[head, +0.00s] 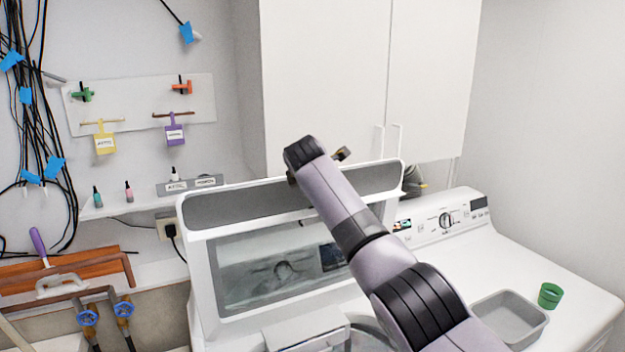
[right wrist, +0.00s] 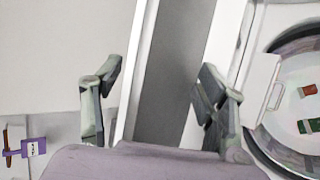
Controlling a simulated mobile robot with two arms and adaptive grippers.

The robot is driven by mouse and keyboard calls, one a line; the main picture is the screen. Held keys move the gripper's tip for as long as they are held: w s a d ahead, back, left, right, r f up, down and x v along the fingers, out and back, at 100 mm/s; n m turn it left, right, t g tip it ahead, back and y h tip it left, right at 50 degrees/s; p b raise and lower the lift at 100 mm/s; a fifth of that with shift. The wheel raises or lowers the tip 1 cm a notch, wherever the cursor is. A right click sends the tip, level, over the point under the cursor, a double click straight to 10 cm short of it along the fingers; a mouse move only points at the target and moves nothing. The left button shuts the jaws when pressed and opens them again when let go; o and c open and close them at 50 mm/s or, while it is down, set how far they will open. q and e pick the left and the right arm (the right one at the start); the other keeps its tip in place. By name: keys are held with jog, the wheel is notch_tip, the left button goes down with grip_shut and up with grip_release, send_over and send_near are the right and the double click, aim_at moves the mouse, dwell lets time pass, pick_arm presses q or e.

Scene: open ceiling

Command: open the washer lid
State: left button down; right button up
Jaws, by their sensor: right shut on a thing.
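The washer lid (head: 240,216), white with a grey band and a glass window, stands raised and nearly upright at the back of the washer (head: 545,268) in the head view. My right arm reaches up across it to the lid's top edge. My right gripper (right wrist: 157,80) has one finger on each side of the lid (right wrist: 175,75) in the right wrist view and is shut on it. In the head view the fingers are mostly hidden behind my wrist. The round drum opening (right wrist: 262,120) shows at the right of the wrist view, with small coloured items inside. My left gripper is not in view.
A grey tray (head: 513,338) and a green cup (head: 549,295) stand on the white top at right. White cabinets (head: 370,80) hang close above the lid. The control panel (head: 440,222) is right of the lid. Pipes with blue valves (head: 87,318) are at left.

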jog(key=shift+s+a+r, duration=0.3)
jog(key=shift+a+r, duration=0.05)
jog(key=shift+r, duration=0.25)
jog(key=shift+c, duration=0.3)
jog(key=v, duration=0.9)
jog(key=shift+s+f, duration=0.1)
jog(key=shift+s, duration=0.35)
jog(key=shift+c, duration=0.9)
jog(key=shift+s+d, duration=0.25)
jog(key=shift+s, duration=0.05)
jog(key=shift+c, duration=0.3)
